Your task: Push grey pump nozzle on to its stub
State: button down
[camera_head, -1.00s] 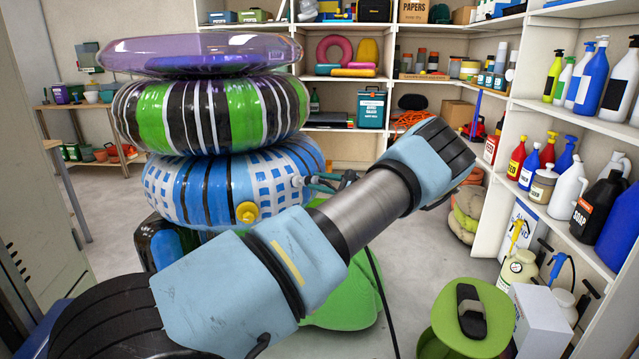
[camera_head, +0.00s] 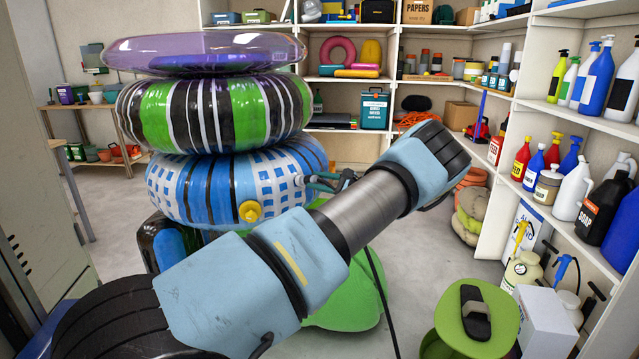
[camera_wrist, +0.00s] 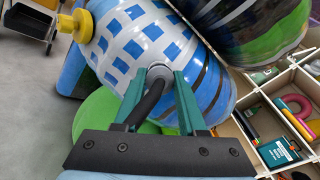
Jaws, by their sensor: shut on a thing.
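The grey pump nozzle (camera_wrist: 160,73) is at the end of a black hose (camera_wrist: 148,103), between the two teal fingers of my gripper (camera_wrist: 160,82). My gripper is shut on it, and its fingers also show at the ring's right side in the head view (camera_head: 316,182). The nozzle meets the side of the blue-and-white checked inflatable ring (camera_wrist: 122,40), which also shows in the head view (camera_head: 190,188). The stub is hidden behind the nozzle, so I cannot tell how far the nozzle sits on it. A yellow valve cap (camera_head: 249,211) sticks out of the same ring.
A green-striped ring (camera_head: 150,115) and a purple ring (camera_head: 150,58) are stacked on top. A green object (camera_head: 350,300) lies below. Shelves with bottles (camera_head: 595,190) stand right, and a green bin (camera_head: 450,325) is at front right. Some floor between is clear.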

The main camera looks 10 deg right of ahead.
jog(key=shift+w+a+f, duration=0.15)
jog(key=shift+w+a, duration=0.15)
jog(key=shift+w, duration=0.05)
jog(key=shift+c, duration=2)
grip_release()
jog(key=b+v, duration=0.2)
jog(key=v, duration=0.8)
jog(key=shift+s+d, duration=0.25)
jog(key=shift+d, duration=0.1)
jog(key=s+a+n+g+h+p, duration=0.15)
jog(key=s+a+n+g, duration=0.3)
jog(key=a, duration=0.65)
jog(key=s+a+n+g+h+p, duration=0.1)
jog(key=s+a+n+g+h, duration=0.3)
jog(key=a, duration=0.7)
jog(key=s+a+r+n+h+p, duration=0.1)
jog(key=s+r+n+h, duration=0.1)
jog(key=s, duration=0.5)
jog(key=s+a+r+n+g+h+p, duration=0.1)
jog(key=s+a+r+n+h+p, duration=0.1)
jog(key=s, duration=0.5)
jog(key=s+a+r+n+h+p, duration=0.1)
jog(key=s+a+r+n+h, duration=0.1)
jog(key=s, duration=0.5)
notch_tip(320, 180, up, 3)
jog(key=n+h, duration=0.1)
jog(key=n, duration=0.2)
jog(key=shift+s+f, duration=0.15)
jog(key=shift+s, duration=0.2)
